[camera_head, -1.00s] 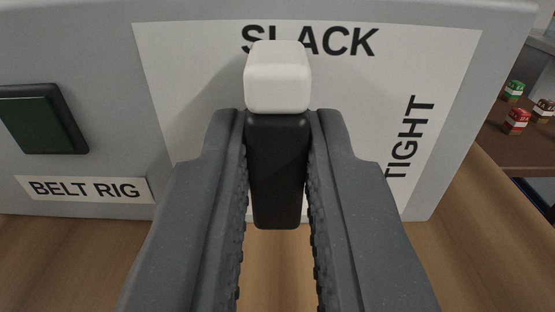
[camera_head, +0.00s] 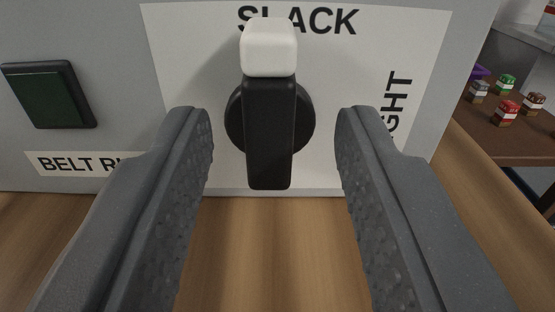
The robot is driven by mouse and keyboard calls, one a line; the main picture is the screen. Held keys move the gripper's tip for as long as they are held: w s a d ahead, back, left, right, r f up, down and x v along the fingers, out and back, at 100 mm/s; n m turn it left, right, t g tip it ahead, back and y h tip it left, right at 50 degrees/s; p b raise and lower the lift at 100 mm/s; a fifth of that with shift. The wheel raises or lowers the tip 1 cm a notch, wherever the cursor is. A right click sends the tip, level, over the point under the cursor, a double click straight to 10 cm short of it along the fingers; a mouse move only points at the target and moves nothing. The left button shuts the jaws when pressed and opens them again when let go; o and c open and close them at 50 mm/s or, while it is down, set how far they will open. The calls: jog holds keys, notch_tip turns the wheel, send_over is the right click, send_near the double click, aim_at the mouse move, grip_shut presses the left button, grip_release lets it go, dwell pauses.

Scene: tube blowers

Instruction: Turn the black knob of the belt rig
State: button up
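The black knob (camera_head: 270,135) is a bar on a round black base, with a white tip (camera_head: 268,47) at its upper end. It stands upright, and the white tip points up at the word SLACK on the white label plate (camera_head: 190,50). The word TIGHT is at the plate's right side, partly covered by my right finger. My gripper (camera_head: 275,125) is open, with one finger on each side of the knob. Both fingers are clear of it, with a gap on each side.
The grey belt rig housing (camera_head: 120,30) carries a dark green square panel (camera_head: 48,95) and a BELT RIG label (camera_head: 70,163), partly hidden by my left finger. A wooden surface (camera_head: 275,260) lies below. Small coloured jars (camera_head: 506,112) stand on a dark table at the right.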

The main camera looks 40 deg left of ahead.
jog(key=v, duration=1.2)
jog(key=shift+p, duration=0.3)
jog(key=shift+s, duration=0.1)
jog(key=w+d+r+t+h, duration=0.1)
jog(key=w+r+h, duration=0.2)
jog(key=w+r, duration=0.35)
jog(key=w+d+r+t+h, duration=0.1)
jog(key=w+d+r+h, duration=0.15)
jog(key=r, duration=0.75)
notch_tip(320, 180, up, 18)
jog(key=s+m+t+h, duration=0.1)
jog(key=m+t+h, duration=0.15)
jog(key=h, duration=0.35)
jog(key=s+a+r+m+g+h, duration=0.2)
jog(key=s+a+r+m, duration=0.15)
jog(key=s+r, duration=0.7)
jog(key=s+a+r+g+y, duration=0.1)
jog(key=s+a+r, duration=0.2)
jog(key=s, duration=0.2)
jog(key=s+a+r+m+y, duration=0.1)
jog(key=s+a+r+y, duration=0.1)
jog(key=s, duration=0.4)
notch_tip(320, 180, up, 2)
jog(key=shift+a+r+g, duration=0.1)
jog(key=shift+a+g, duration=0.25)
jog(key=shift+a, duration=0.2)
